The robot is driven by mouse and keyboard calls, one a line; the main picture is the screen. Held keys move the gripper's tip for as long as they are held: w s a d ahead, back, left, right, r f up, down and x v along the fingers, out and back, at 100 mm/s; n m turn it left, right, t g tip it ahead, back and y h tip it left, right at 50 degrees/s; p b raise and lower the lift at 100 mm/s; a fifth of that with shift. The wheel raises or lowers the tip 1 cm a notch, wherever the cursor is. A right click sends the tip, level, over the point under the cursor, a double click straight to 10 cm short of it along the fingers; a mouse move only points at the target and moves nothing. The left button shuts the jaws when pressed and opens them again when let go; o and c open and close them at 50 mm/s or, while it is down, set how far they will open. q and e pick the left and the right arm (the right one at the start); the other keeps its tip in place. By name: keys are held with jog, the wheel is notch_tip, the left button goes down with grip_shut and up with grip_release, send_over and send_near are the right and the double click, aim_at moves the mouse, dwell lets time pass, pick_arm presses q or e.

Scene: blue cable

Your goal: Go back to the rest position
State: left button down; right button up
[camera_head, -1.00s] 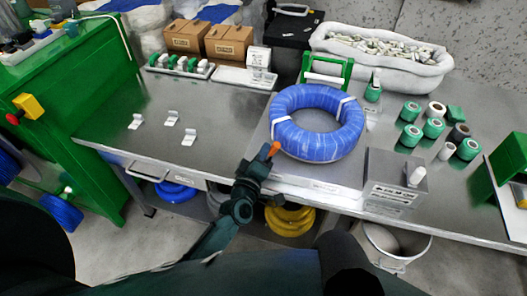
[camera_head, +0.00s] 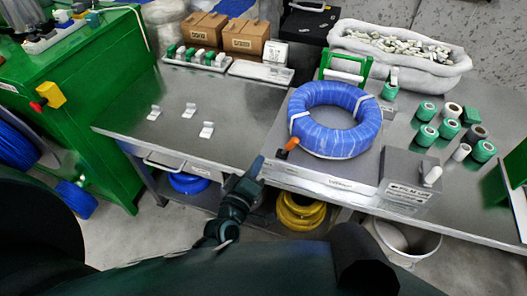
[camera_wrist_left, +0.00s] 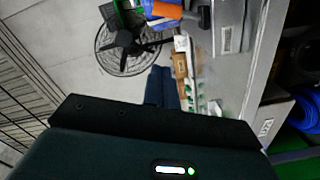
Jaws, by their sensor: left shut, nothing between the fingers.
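The blue cable coil (camera_head: 335,118), tied with white bands, lies on the flat metal platform (camera_head: 330,176) of the scale on the workbench. My left gripper (camera_head: 259,163) is in front of the bench edge, left of the platform, apart from the coil. Its fingers are shut and empty; they also show in the left wrist view (camera_wrist_left: 161,88), with the floor beyond them. A small orange and black object (camera_head: 288,148) lies at the platform's left edge, close to the coil. My right gripper is not in view.
White clips (camera_head: 190,109) lie on the otherwise clear left bench top (camera_head: 240,130). Green and white tape rolls (camera_head: 427,133) stand at the right. A green cabinet (camera_head: 90,90) is at the left. Yellow cable (camera_head: 300,210) and a white bucket (camera_head: 405,240) are low down.

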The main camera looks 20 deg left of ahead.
pick_arm(q)
jog(key=shift+s, duration=0.7)
jog(key=s+f+m+g+h, duration=0.1)
jog(key=s+f+m+g, duration=0.1)
jog(key=s+m, duration=0.5)
jog(key=s+f+m+g, duration=0.3)
jog(key=s+m+g, duration=0.2)
jog(key=s+m, duration=0.2)
jog(key=shift+s+d+m+h+p, duration=0.3)
jog(key=shift+m+h, duration=0.1)
